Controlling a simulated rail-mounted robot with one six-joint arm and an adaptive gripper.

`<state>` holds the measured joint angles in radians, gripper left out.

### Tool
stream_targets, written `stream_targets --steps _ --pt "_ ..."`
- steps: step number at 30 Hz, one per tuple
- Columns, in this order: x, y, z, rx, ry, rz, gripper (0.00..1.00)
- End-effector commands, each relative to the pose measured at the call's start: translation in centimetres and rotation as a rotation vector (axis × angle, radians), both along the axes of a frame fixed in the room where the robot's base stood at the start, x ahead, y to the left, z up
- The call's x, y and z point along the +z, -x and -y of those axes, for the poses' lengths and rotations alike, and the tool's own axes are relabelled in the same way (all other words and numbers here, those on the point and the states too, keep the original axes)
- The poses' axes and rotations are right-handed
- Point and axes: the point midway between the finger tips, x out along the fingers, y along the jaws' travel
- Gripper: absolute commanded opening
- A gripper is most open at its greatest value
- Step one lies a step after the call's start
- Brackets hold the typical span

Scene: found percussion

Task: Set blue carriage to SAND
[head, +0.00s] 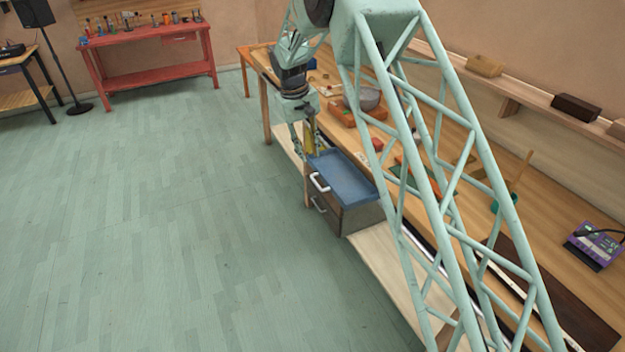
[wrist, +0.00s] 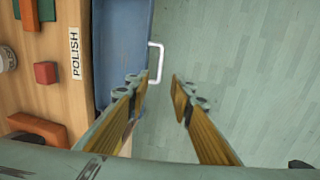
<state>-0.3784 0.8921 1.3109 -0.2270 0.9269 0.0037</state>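The blue carriage (head: 345,172) is a tray-topped grey cabinet at the front edge of the wooden workbench, with white handles facing the floor side. In the wrist view its blue top (wrist: 120,45) and one white handle (wrist: 156,62) show. A POLISH label (wrist: 75,54) lies on the bench edge beside the carriage. No SAND label can be read in either view. My gripper (head: 307,150) hangs at the carriage's far end in the head view. In the wrist view my gripper (wrist: 160,84) is open and empty, its fingertips just below the handle and apart from each other.
The bench holds a red block (wrist: 46,72), an orange block (wrist: 38,130), a grey bowl (head: 362,98) and a purple box (head: 595,245). A pale lower shelf (head: 385,265) runs along the bench front. The green floor (head: 170,220) is clear.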

Motion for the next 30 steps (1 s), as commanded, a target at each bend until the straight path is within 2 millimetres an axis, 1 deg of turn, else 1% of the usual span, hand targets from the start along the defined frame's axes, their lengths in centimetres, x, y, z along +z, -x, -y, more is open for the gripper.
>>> stream_targets --steps 10,16,23,30 --pt "-0.1 0.0 0.0 0.000 0.000 0.000 0.21" --pt "-0.9 -0.1 0.2 0.000 0.000 -0.001 0.21" --pt "-3.0 -0.2 0.5 0.000 0.001 -0.002 0.21" --pt "-6.1 -0.5 1.0 0.000 0.001 -0.002 0.21"
